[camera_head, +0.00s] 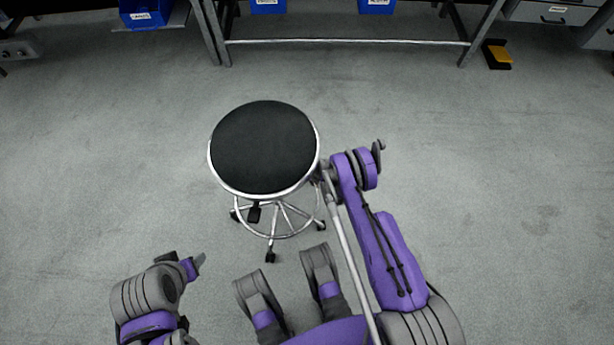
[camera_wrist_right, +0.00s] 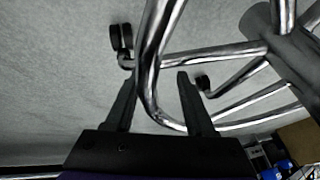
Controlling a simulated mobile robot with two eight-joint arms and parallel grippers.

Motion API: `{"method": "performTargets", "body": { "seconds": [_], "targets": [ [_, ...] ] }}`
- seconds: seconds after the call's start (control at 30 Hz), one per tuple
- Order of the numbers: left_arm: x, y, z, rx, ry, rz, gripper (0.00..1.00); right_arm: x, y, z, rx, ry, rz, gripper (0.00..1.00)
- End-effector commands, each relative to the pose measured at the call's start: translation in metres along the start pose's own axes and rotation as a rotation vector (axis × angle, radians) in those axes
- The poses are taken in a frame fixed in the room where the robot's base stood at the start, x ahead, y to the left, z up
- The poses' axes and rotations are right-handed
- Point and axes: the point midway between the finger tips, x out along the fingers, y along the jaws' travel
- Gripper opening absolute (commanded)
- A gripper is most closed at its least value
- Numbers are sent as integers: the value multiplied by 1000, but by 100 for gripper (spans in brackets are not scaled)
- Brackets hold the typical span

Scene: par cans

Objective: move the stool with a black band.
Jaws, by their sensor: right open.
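The stool (camera_head: 264,147) stands upright on the floor ahead of me. It has a round black seat with a chrome rim, chrome legs, a foot ring and black casters. I cannot make out a separate black band on it. My right arm reaches to the stool's right side, just below the seat rim; its gripper is mostly hidden there in the head view. In the right wrist view, my right gripper (camera_wrist_right: 156,78) is open, with a chrome tube of the stool (camera_wrist_right: 151,68) between its fingers. My left gripper (camera_head: 194,266) is low at the left, apart from the stool; its jaw opening is unclear.
A workbench frame (camera_head: 345,42) spans the back, with blue bins (camera_head: 146,12) at the top. A black and yellow object (camera_head: 498,54) lies on the floor at the back right. The grey floor (camera_head: 110,150) is clear on both sides of the stool.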

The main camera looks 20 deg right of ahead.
Motion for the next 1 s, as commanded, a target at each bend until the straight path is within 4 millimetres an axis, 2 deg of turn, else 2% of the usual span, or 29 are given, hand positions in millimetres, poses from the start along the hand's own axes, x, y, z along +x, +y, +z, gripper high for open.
{"method": "performTargets", "body": {
  "seconds": [0.07, 0.3, 0.37, 1.0],
  "targets": [
    [0, 0, 0, 0, 0, 0, 61, 0, 0, 0, 0, 0, 0, 51],
    [0, 0, 0, 0, 0, 0, 61, 0, 0, 0, 0, 0, 0, 8],
    [0, 0, 0, 0, 0, 0, 61, 0, 0, 0, 0, 0, 0, 0],
    [0, 0, 0, 0, 0, 0, 61, 0, 0, 0, 0, 0, 0, 0]
  ]
}}
